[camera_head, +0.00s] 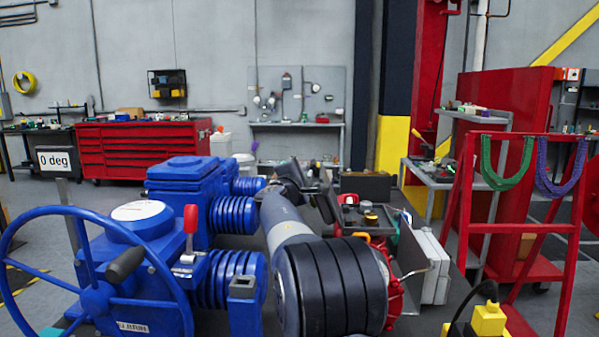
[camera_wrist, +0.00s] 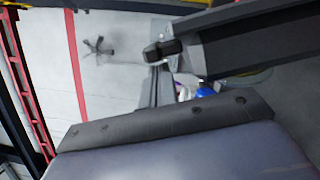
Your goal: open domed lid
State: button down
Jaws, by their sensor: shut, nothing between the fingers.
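A blue valve actuator (camera_head: 178,180) stands at the left of the head view. Its front part has a rounded blue housing (camera_head: 105,228) with a white disc (camera_head: 138,211) on top, which looks like the domed lid; it sits down on the body. A red-handled lever (camera_head: 190,222) stands upright beside it. A blue handwheel (camera_head: 98,298) with a dark grip is in front. My gripper (camera_head: 322,192) is behind and right of the actuator, apart from the housing. It is small, partly hidden by my arm, and looks shut and empty. The wrist view does not show the housing clearly.
A cluttered bench with a dark toolbox (camera_head: 365,187) lies to the right of my arm. A red frame (camera_head: 520,200) with hanging slings is farther right.

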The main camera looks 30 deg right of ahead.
aim_at(316, 166)
dwell(0.3)
jog(key=shift+s+d+r+m+g, duration=0.15)
jog(key=shift+s+d+r+m, duration=0.45)
jog(key=shift+d+m, duration=0.15)
jog(key=shift+s+d+r+m+g, duration=0.15)
jog(key=shift+s+d+r+m, duration=0.4)
jog(key=shift+d+m, duration=0.2)
jog(key=shift+a+f, duration=0.1)
